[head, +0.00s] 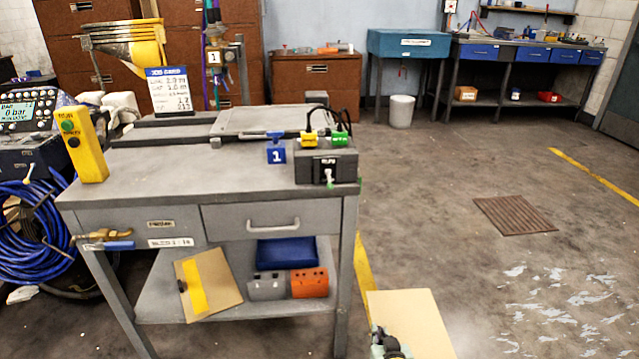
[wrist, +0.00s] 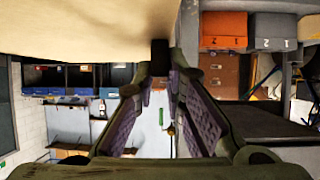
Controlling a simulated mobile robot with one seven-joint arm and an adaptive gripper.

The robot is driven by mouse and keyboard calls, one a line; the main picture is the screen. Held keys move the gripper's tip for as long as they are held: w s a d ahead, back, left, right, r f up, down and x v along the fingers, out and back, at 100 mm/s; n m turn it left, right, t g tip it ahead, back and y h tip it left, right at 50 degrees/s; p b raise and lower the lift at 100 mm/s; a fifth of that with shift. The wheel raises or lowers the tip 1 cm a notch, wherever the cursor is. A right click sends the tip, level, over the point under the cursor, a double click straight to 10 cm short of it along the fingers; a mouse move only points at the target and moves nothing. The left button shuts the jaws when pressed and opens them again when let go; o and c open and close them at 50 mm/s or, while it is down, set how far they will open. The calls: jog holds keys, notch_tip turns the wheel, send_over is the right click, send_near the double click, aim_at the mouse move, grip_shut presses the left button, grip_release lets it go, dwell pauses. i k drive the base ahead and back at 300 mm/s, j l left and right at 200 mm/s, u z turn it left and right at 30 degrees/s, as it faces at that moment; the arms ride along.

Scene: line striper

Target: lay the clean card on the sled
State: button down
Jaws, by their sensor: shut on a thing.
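A plain tan card (head: 412,318) is at the bottom of the head view, in front of the bench and low beside its right front leg. It shows no stripe. My gripper (head: 388,347) is at its lower left edge, partly cut off by the frame. In the wrist view the card (wrist: 90,25) fills the top left, and my gripper (wrist: 160,58) is shut on a small black tab at its edge. A flat grey plate on the bench top, which looks like the sled (head: 262,119), shows no card on it.
The grey bench (head: 150,185) stands ahead. A yellow-striped card (head: 208,283) leans at its lower shelf, by grey and orange holders (head: 310,283). A black box with cables (head: 327,167), a blue "1" tag (head: 276,150) and a yellow button post (head: 80,145) stand on top.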

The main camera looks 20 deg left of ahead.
aim_at(277, 118)
jog(key=i+l+z, duration=0.3)
jog(key=i, duration=0.25)
jog(key=i+z, duration=0.3)
jog(key=i, duration=0.2)
jog(key=i+l+u, duration=0.15)
jog(key=i+u, duration=0.25)
jog(key=i+l+u, duration=0.45)
jog(key=i+j, duration=0.05)
jog(key=j, duration=0.05)
